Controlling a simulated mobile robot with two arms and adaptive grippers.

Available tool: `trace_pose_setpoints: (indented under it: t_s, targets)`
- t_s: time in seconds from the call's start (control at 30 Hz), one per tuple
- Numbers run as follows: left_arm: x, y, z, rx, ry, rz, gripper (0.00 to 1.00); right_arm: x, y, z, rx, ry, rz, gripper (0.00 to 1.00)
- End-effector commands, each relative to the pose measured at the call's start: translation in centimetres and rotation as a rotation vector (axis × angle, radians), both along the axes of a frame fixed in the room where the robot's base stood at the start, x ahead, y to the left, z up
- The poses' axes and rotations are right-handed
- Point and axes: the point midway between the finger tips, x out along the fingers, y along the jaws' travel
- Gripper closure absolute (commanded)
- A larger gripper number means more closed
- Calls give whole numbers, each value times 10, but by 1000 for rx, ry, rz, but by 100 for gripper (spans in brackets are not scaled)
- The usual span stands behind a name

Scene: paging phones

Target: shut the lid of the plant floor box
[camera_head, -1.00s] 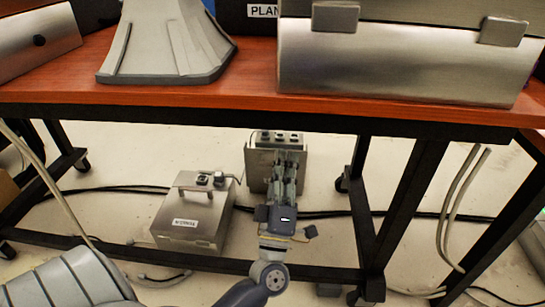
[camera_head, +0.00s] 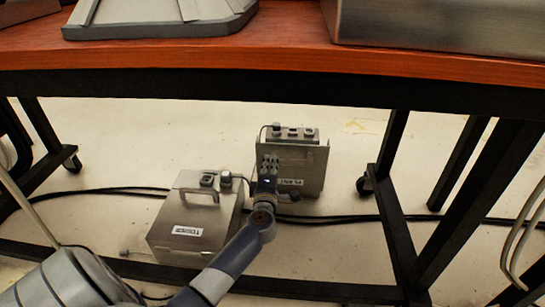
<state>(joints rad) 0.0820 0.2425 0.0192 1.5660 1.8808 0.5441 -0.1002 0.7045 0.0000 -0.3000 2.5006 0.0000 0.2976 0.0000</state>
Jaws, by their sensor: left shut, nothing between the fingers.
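The plant floor box (camera_head: 310,175) is a grey metal box on the floor under the table. A flat panel faces me with an upside-down label that seems to read PLANT (camera_head: 291,182). A strip with several dark fittings (camera_head: 294,133) shows along the top. The panel looks like the lid standing open, though its hinge is hidden. My left gripper (camera_head: 269,163) is shut and empty, pointing away from me in front of the panel's left part. I cannot tell whether it touches. My right gripper is not in view.
A second metal box (camera_head: 165,225) with a handle and label stands to the left, close to my left arm. Black cables (camera_head: 345,218) run along the floor. The wooden table (camera_head: 290,52) spans overhead, with black legs (camera_head: 393,210) at right. Pale floor is clear behind the boxes.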

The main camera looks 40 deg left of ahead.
Motion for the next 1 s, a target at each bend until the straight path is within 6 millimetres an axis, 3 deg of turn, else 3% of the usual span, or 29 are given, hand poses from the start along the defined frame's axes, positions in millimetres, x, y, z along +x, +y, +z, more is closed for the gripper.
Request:
trace_pose_setpoints:
  t_s: [0.03, 0.1, 0.4, 1.0]
  targets:
    - [11, 7, -4, 3, -4, 0, 100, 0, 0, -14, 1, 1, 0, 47]
    - [22, 14, -3, 3, -4, 0, 100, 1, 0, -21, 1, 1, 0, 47]
    - [48, 30, 0, 2, -1, 0, 100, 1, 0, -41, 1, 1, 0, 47]
    - [51, 32, 4, -1, 3, 0, 100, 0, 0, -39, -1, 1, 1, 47]
